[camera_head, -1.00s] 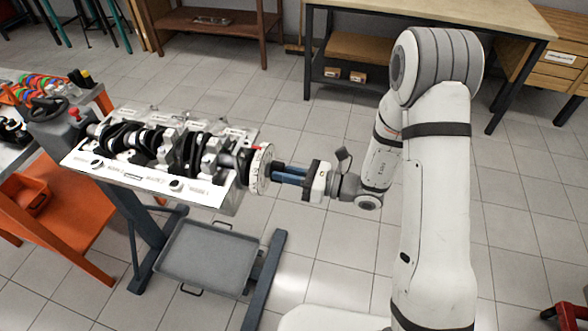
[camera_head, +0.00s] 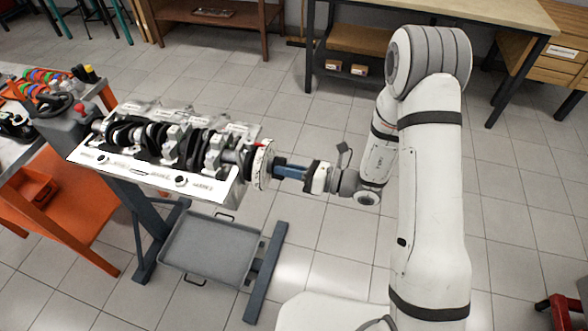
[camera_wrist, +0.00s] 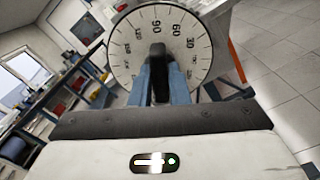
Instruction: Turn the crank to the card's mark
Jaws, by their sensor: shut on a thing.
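The crankshaft (camera_head: 172,146) lies in the open engine block (camera_head: 100,163), which is held on a stand. A white degree wheel (camera_head: 260,165) is on the crank's right end, with a small red mark at its top edge. My gripper (camera_head: 277,171) reaches in from the right and is shut at the wheel's hub. In the wrist view the blue fingers (camera_wrist: 160,85) are closed on a dark handle (camera_wrist: 157,62) in front of the wheel (camera_wrist: 196,42). The numbers 90, 60 and 30 show on its upper right. The card is not clearly in view.
A grey drip tray (camera_head: 212,252) sits low on the stand beneath the block. An orange cart (camera_head: 75,205) with coloured rings and tools is at left. Workbenches (camera_head: 340,55) stand at the back. The tiled floor right of the stand is open.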

